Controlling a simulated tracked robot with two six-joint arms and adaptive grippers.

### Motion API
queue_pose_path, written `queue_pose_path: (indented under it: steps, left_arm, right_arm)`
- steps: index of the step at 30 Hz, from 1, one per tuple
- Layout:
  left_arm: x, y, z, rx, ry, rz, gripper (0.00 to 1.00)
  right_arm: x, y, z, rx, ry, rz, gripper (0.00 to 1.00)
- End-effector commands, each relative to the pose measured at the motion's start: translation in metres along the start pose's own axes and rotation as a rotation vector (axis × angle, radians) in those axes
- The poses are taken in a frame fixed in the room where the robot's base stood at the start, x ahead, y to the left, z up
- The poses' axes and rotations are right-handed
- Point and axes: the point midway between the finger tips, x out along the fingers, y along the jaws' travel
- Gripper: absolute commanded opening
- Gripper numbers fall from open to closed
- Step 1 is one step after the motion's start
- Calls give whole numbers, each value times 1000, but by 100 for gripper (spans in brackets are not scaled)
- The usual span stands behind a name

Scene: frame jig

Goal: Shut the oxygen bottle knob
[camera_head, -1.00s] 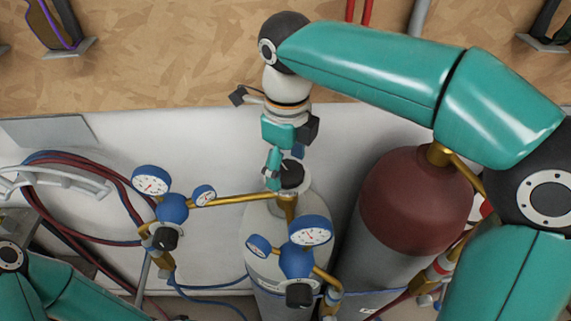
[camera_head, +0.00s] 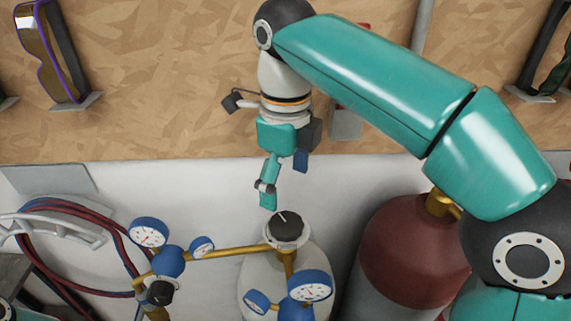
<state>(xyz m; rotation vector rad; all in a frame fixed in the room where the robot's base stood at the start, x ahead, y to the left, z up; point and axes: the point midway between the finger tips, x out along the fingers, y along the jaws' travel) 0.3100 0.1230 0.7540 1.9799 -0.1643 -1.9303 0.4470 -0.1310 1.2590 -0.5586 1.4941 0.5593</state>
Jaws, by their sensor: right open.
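The oxygen bottle knob (camera_head: 286,225) is a black round knob with a white mark, on top of the pale bottle (camera_head: 312,262) in the middle of the head view. My right gripper (camera_head: 283,187) hangs just above and behind the knob, with a visible gap between them. It is open, with a teal finger on the left and a blue-tipped finger on the right, and nothing between them. My left gripper is not in view.
A brass pipe with blue gauges (camera_head: 168,262) runs left from the bottle's valve; more blue gauges (camera_head: 297,297) stand in front. A dark red cylinder (camera_head: 412,245) stands close on the right. Red and blue hoses (camera_head: 75,212) hang at left.

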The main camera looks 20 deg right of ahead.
Motion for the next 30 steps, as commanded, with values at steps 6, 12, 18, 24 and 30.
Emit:
queue_pose_path:
  steps: [6,12,18,24,30]
  left_arm:
    - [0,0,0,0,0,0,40]
    - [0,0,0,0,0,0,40]
    - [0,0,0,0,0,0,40]
    - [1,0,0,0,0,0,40]
    - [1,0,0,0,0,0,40]
  right_arm:
    - [-23,0,1,-2,-2,-1,89]
    - [-30,0,0,-1,-1,0,89]
    - [-30,0,0,-1,0,0,89]
    - [-30,0,0,-42,0,0,89]
    - [-30,0,3,-338,-11,-3,89]
